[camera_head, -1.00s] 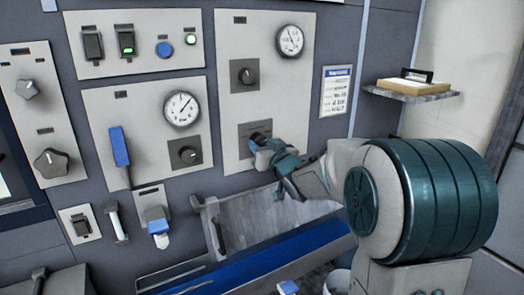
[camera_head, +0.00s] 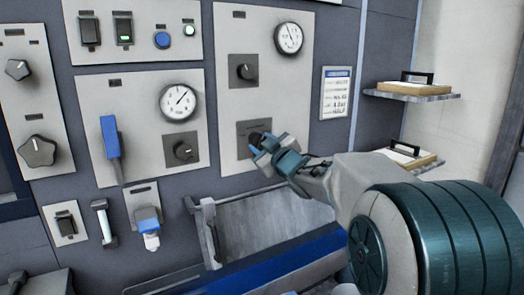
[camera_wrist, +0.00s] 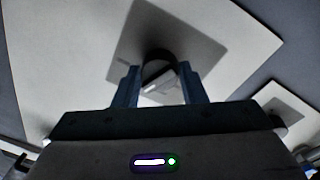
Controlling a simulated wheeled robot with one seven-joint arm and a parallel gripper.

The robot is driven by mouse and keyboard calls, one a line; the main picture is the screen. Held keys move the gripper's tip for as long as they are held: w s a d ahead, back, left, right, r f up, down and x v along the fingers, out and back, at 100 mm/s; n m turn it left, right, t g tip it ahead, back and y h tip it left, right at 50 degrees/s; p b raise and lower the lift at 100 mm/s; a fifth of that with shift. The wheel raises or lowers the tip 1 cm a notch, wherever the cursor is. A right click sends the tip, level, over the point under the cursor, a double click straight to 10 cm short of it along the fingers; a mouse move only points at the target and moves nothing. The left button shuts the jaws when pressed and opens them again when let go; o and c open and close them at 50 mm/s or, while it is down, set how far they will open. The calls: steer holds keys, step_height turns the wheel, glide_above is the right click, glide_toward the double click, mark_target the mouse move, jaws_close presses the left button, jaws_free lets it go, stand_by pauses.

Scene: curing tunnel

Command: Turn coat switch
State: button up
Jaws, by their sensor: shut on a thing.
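A black rotary knob (camera_head: 256,138) sits on a grey square plate (camera_head: 246,152) low on the tall right-hand panel; I take it to be the coat switch, though its label is too small to read. My gripper (camera_head: 264,148) is at this knob, its blue fingers on either side of it and hiding most of it. In the wrist view the knob (camera_wrist: 158,68) sits between the two fingertips of my gripper (camera_wrist: 159,78), and the fingers are shut on it. The grey plate (camera_wrist: 186,48) shows behind it.
Above is another knob (camera_head: 243,70) and a round gauge (camera_head: 289,38). To the left are a second gauge (camera_head: 179,102), a knob (camera_head: 182,151) and a blue lever (camera_head: 110,137). A shelf (camera_head: 410,96) juts out at right. An open trough (camera_head: 265,222) lies below.

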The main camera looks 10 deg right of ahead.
stand_by(0.3)
steer(key=o, duration=1)
steer(key=v, duration=1.4)
steer(key=shift+w+r, duration=0.1)
